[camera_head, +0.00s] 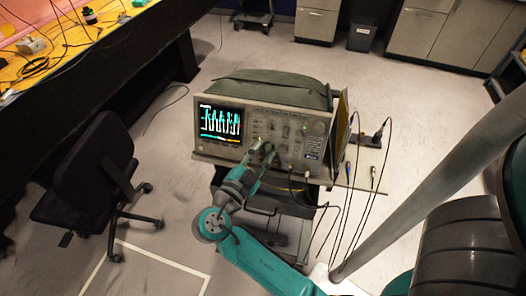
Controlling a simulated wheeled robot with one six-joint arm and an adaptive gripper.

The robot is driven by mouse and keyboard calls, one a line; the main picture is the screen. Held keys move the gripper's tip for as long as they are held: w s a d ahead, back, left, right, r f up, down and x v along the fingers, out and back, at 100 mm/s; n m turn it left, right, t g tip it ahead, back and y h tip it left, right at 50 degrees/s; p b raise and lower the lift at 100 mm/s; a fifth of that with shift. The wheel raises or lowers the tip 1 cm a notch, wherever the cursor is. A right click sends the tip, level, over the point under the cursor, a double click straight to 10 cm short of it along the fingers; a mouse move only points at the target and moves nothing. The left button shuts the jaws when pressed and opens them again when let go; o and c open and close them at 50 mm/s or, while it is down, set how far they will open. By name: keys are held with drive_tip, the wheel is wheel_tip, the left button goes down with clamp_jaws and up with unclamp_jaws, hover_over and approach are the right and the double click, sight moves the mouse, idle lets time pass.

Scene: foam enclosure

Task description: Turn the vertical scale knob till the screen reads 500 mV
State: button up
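The oscilloscope (283,107) stands on a cart in the middle of the view, its front turned toward me. Its lit screen (220,123) shows tall white and cyan traces on black; the readout text is too small to read. My gripper (262,151) is at the lower middle of the knob panel, right of the screen, with its fingertips at or very near the front. The gripper covers part of the panel, so the vertical scale knob cannot be made out. I cannot tell whether the fingers touch or grip a knob.
Cables and probes (374,170) hang at the oscilloscope's right side. A black office chair (92,180) stands at the left, below a cluttered workbench (75,45). Grey cabinets (430,30) line the back. Open floor lies between the bench and the cart.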

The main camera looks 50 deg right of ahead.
drive_tip(key=shift+d, duration=0.35)
clamp_jaws()
drive_tip(key=shift+n, duration=0.5)
drive_tip(key=n+t, duration=0.1)
drive_tip(key=n, duration=0.1)
drive_tip(key=n+t, duration=0.2)
drive_tip(key=n, duration=0.1)
drive_tip(key=n+t, duration=0.1)
drive_tip(key=n, duration=0.1)
drive_tip(key=shift+s+d+f+n, duration=0.1)
drive_tip(key=shift+s+n, duration=0.2)
drive_tip(key=n+t+y, duration=0.1)
drive_tip(key=n+t, duration=0.1)
drive_tip(key=n, duration=0.1)
drive_tip(key=n+t+y, duration=0.1)
drive_tip(key=n+t, duration=0.1)
drive_tip(key=n, duration=0.2)
drive_tip(key=shift+s+d+y, duration=0.1)
drive_tip(key=shift+s+y, duration=0.1)
drive_tip(key=shift+y, duration=0.1)
drive_tip(key=shift+n, duration=0.4)
